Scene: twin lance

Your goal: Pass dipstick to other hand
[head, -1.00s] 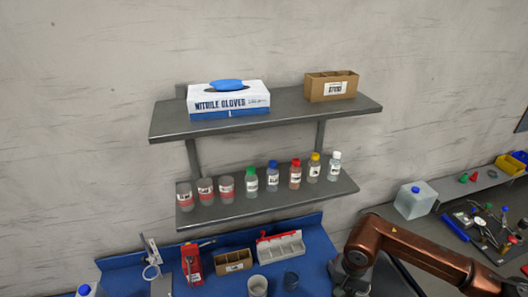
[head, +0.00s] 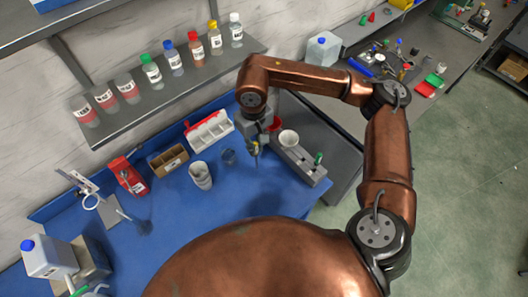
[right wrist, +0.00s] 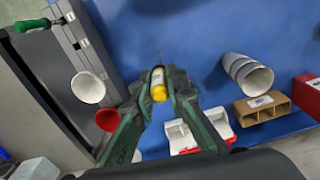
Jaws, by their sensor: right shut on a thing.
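My right gripper (head: 256,146) hangs over the blue bench in the head view, with its fingers pointing down. In the right wrist view its green fingers (right wrist: 160,88) are shut on a short yellow handle (right wrist: 158,84), which I take for the dipstick; a faint thin tip shows beyond it. In the head view the handle is only a small yellow spot, and the rod is hard to make out. My left gripper is not in view.
A bottle shelf (head: 180,95) stands behind. The blue bench's front middle (head: 250,200) is clear.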

